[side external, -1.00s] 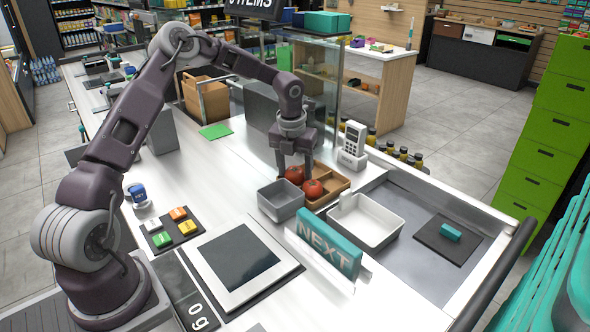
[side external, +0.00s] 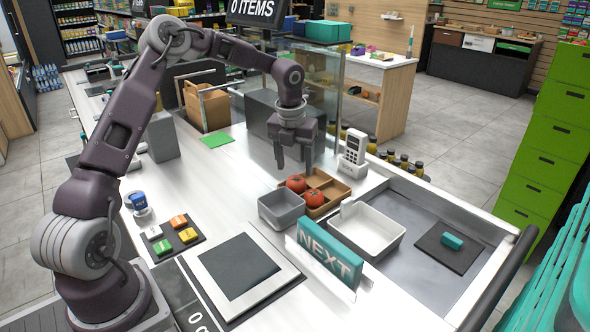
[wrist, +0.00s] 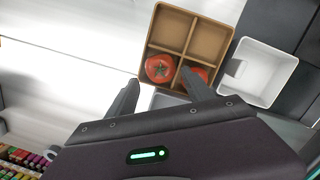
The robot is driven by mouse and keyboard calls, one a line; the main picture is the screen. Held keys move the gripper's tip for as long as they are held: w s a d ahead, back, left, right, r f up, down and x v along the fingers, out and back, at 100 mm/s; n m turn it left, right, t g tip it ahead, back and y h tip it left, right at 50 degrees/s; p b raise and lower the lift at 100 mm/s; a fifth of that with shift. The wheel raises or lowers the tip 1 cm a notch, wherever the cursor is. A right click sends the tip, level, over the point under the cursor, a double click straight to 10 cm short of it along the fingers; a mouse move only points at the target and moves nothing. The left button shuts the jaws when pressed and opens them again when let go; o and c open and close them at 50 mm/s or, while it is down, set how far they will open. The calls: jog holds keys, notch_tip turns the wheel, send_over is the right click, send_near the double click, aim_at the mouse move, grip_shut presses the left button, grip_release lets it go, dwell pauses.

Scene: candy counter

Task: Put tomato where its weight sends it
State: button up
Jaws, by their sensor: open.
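Two red tomatoes lie in a tan divided tray; the left tomato (side external: 296,184) and the right tomato (side external: 314,198) are in separate compartments. In the wrist view, the left tomato (wrist: 160,69) shows whole, and the other tomato (wrist: 196,76) is partly hidden by a finger. My gripper (side external: 294,166) is open and empty above the tray (side external: 340,189). A scale plate (side external: 240,267) lies bare at front left, its readout cut off at the frame edge. A grey bin (side external: 281,209) and a white bin (side external: 366,230) stand beside the tray.
A teal NEXT sign (side external: 330,256) stands in front of the bins. A card terminal (side external: 353,150) stands behind the tray. Coloured buttons (side external: 179,221) are left of the scale. A teal block (side external: 452,240) lies on a dark pad at right.

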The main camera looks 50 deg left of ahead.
jog(key=shift+r, duration=0.45)
jog(key=o, duration=0.6)
jog(key=shift+r, duration=0.2)
notch_tip(320, 180, up, 7)
jog(key=s+d, duration=0.1)
jog(key=s+d+r+n+y, duration=0.2)
jog(key=s+d+r+n, duration=0.7)
jog(key=s, duration=0.3)
jog(key=s+d+n+t+h, duration=0.1)
jog(key=s+d+n, duration=0.1)
jog(key=s+n, duration=0.4)
jog(key=s+d+f+n+t+h, duration=0.1)
jog(key=s+d+n, duration=0.1)
jog(key=s+n, duration=0.5)
jog(key=s+d+f+n+t+h, duration=0.1)
jog(key=s+d+n+t, duration=0.1)
jog(key=s+n, duration=0.5)
jog(key=shift+d+f+n, duration=0.15)
jog(key=shift+n, duration=0.35)
